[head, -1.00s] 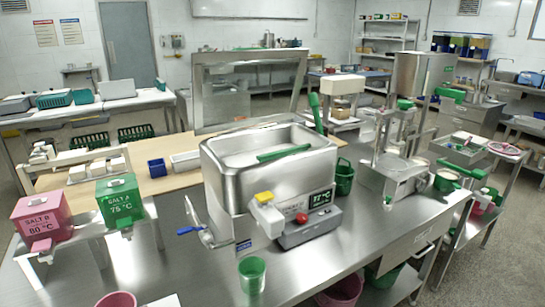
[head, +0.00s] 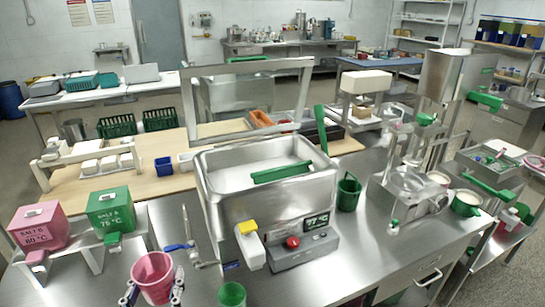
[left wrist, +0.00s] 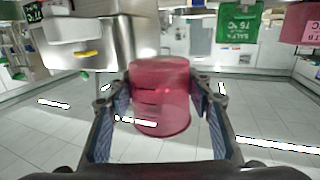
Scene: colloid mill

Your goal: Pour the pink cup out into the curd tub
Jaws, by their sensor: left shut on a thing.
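The pink cup (head: 153,281) is at the bottom left of the head view, roughly upright with its mouth up. My left gripper (head: 154,293) is shut around its sides. In the left wrist view the pink cup (left wrist: 160,97) fills the gap between the two fingers of my left gripper (left wrist: 160,108). What is in the cup cannot be made out. The large steel tub (head: 275,208), which I take for the curd tub, stands to the right of the cup and apart from it. It holds something white, with a green bar across it. My right gripper is not in view.
A green cup (head: 232,295) stands just right of the pink cup. The pink salt box (head: 40,228) and green salt box (head: 110,211) stand on a rack at left. A blue-handled valve (head: 178,247) juts from the tub's left side. The mill (head: 405,185) stands at right.

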